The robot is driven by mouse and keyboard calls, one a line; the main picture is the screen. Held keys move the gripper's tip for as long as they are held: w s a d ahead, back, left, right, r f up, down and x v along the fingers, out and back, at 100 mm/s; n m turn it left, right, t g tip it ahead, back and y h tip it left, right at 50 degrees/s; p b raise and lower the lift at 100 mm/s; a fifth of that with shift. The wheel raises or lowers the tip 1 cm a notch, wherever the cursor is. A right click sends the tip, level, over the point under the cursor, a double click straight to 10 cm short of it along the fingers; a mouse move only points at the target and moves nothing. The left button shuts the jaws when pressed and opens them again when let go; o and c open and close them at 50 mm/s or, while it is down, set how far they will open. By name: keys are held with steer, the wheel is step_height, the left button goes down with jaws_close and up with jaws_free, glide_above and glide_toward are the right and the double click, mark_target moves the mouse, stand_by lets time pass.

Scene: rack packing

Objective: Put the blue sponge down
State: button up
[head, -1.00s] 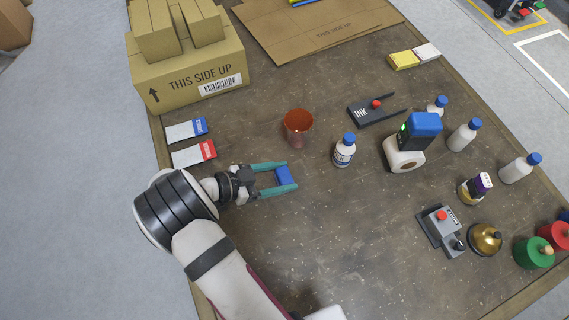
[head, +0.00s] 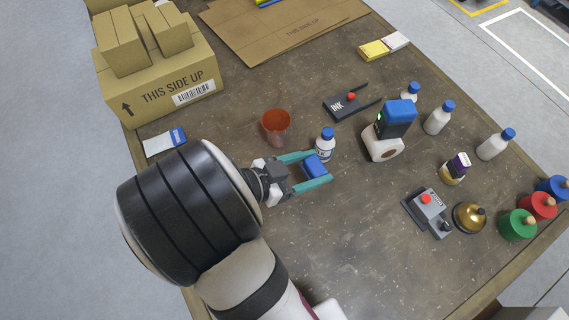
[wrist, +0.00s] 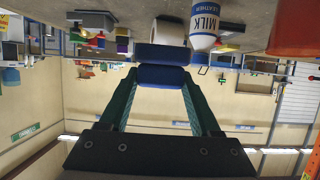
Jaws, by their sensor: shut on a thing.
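My gripper (head: 314,171) is shut on the blue sponge (head: 315,166), which sits between its two teal fingers. I cannot tell from these frames how high the sponge is above the table.
An orange-red cup (head: 276,127) stands left of the milk bottle. A white device with a blue top (head: 384,145) stands to the right. A grey box with a red button (head: 427,203) and a brass bell (head: 469,217) are farther right. The front middle of the table is clear.

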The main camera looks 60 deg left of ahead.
steer(key=shift+w+d+r, duration=0.35)
steer(key=shift+w+d, duration=0.05)
steer(key=shift+w, duration=0.1)
steer(key=shift+w+d, duration=0.2)
steer(key=shift+w, duration=0.05)
steer(key=w+d+m+g+h, duration=0.2)
steer(key=w+d+m+h, duration=0.5)
steer(key=w+d, duration=0.95)
steer(key=d+m+g+h, duration=0.5)
steer(key=d+m+g, duration=0.1)
steer(key=d, duration=2)
steer(key=w+a+f, duration=0.1)
steer(key=a+f, duration=0.1)
steer(key=a, duration=0.1)
steer(key=w+a+f, duration=0.2)
steer(key=a, duration=0.1)
steer(key=w+a+f, duration=0.1)
steer(key=a+f, duration=0.1)
steer(key=a, duration=0.1)
steer(key=shift+w+a+f, duration=0.1)
steer(key=shift+w+f, duration=0.25)
step_height(320, 180, down, 4)
steer(key=shift+w+a+f, duration=0.1)
steer(key=shift+a, duration=0.05)
steer(key=shift+f, duration=0.1)
